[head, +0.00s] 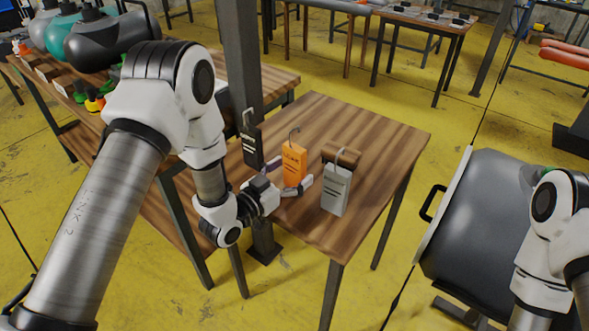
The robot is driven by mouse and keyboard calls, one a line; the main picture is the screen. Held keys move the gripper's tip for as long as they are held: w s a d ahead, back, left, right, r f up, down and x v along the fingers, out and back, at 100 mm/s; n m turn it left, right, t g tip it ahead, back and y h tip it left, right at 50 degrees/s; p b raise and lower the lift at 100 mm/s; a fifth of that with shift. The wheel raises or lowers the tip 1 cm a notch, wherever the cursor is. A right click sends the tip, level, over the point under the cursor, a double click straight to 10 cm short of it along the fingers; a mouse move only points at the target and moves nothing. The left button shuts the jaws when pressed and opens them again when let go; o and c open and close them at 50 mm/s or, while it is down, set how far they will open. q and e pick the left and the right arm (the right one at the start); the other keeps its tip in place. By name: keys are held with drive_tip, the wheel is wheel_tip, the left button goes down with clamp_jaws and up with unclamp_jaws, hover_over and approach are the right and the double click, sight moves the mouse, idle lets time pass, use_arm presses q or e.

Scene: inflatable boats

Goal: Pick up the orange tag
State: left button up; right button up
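The orange tag (294,165) stands upright with a wire hook on top, near the left side of a small wooden table. My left gripper (288,178) is at the tag's lower left. Its fingers are spread, one in front of the tag's lower part and one on its left side. I cannot tell whether they touch it. A grey tag (336,190) with a hook stands to the right, against a small wooden block (341,155). A black tag (251,145) is at the left by the post. My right gripper is out of view; only part of that arm shows.
A dark metal post (241,55) rises at the table's left edge. The wooden table (375,130) is clear at its back and right.

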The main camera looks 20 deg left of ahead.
use_arm(q)
drive_tip(key=shift+w+d, duration=0.15)
drive_tip(key=shift+w, duration=0.1)
drive_tip(key=shift+s, duration=0.1)
drive_tip(key=shift+c, duration=1)
drive_tip(key=c, duration=1.1)
